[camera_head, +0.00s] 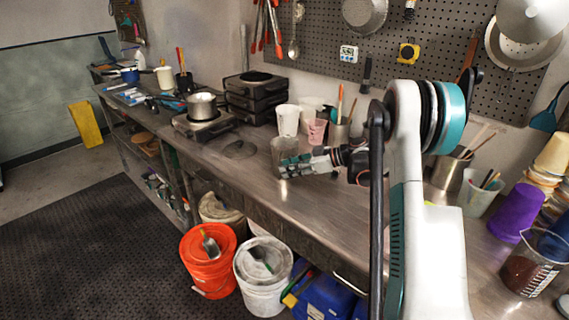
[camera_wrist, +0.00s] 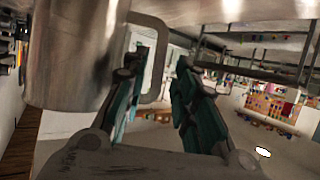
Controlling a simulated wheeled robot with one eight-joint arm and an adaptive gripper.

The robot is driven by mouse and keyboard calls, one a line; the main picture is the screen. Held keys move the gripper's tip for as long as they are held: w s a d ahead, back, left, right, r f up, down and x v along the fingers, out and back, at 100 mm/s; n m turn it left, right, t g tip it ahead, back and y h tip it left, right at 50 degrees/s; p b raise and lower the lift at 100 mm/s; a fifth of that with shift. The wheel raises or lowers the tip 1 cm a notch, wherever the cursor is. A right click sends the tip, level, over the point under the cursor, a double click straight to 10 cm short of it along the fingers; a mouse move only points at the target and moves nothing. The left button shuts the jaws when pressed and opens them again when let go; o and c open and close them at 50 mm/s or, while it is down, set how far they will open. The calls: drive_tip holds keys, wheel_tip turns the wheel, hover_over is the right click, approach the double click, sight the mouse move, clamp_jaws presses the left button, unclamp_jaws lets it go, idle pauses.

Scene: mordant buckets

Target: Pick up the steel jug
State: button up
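The steel jug (camera_head: 284,148) stands on the metal workbench (camera_head: 235,188) near its front edge, partly hidden by my gripper (camera_head: 287,167). In the wrist view the jug (camera_wrist: 72,55) fills the upper left, with its squared handle (camera_wrist: 159,62) pointing toward the middle. My gripper (camera_wrist: 162,62) is open. Its left finger is in the gap between jug body and handle, and its right finger is outside the handle. A gap shows between the handle and the right finger. Whether the left finger touches the handle, I cannot tell.
White cups (camera_head: 288,120), a pink cup (camera_head: 317,131) and a container of tools (camera_head: 339,133) stand behind the jug. A hotplate with a pot (camera_head: 202,107) is to the left. An orange bucket (camera_head: 208,262) and a white bucket (camera_head: 263,275) are on the floor below.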

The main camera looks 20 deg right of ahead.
sight(279, 180)
drive_tip(key=b+x, duration=0.1)
drive_tip(key=x, duration=0.3)
drive_tip(key=shift+w+a+b, duration=0.15)
drive_tip(key=shift+w+b, duration=0.05)
drive_tip(key=shift+b, duration=0.1)
drive_tip(key=shift+r, duration=0.1)
clamp_jaws()
drive_tip(key=shift+r, duration=0.15)
